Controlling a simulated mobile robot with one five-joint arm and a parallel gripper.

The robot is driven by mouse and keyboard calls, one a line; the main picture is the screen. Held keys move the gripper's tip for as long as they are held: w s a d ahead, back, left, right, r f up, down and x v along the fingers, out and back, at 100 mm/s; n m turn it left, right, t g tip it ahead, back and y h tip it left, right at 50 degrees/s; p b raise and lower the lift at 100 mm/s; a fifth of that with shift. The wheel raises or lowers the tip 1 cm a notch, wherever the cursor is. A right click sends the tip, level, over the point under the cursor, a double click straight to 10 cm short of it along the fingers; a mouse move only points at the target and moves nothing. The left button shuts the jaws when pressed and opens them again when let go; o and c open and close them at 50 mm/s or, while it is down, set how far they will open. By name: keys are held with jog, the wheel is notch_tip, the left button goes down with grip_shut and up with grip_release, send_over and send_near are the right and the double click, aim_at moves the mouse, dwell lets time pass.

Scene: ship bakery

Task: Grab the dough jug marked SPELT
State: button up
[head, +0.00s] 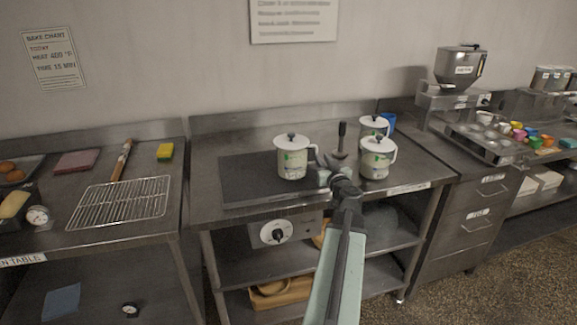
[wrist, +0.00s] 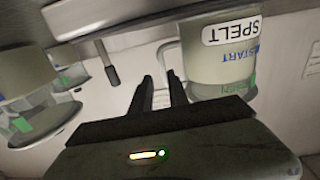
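The jug marked SPELT (wrist: 222,65) is at the upper right in the wrist view, a pale cylinder with its handle toward my fingers. In the head view it appears to be the left white lidded jug (head: 292,158), whose label is too small to read there. My gripper (wrist: 163,82) is open. Its two dark fingers point toward the jug's handle, which shows beyond and between the tips; I cannot tell whether they touch it. In the head view my gripper (head: 326,170) is just right of this jug.
Two similar jugs (head: 377,158) (head: 374,126) stand to the right on the same steel table (head: 240,207). A dark-handled utensil (head: 341,138) stands between them and the left jug. A wire rack (head: 120,202) lies on the left table.

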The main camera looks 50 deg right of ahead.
aim_at(316, 152)
jog(key=shift+w+d, duration=0.15)
jog(key=shift+w, duration=0.3)
jog(key=x, duration=0.5)
jog(key=shift+r, duration=0.1)
jog(key=shift+s+a, duration=0.1)
jog(key=shift+a, duration=0.15)
grip_shut()
dwell(0.6)
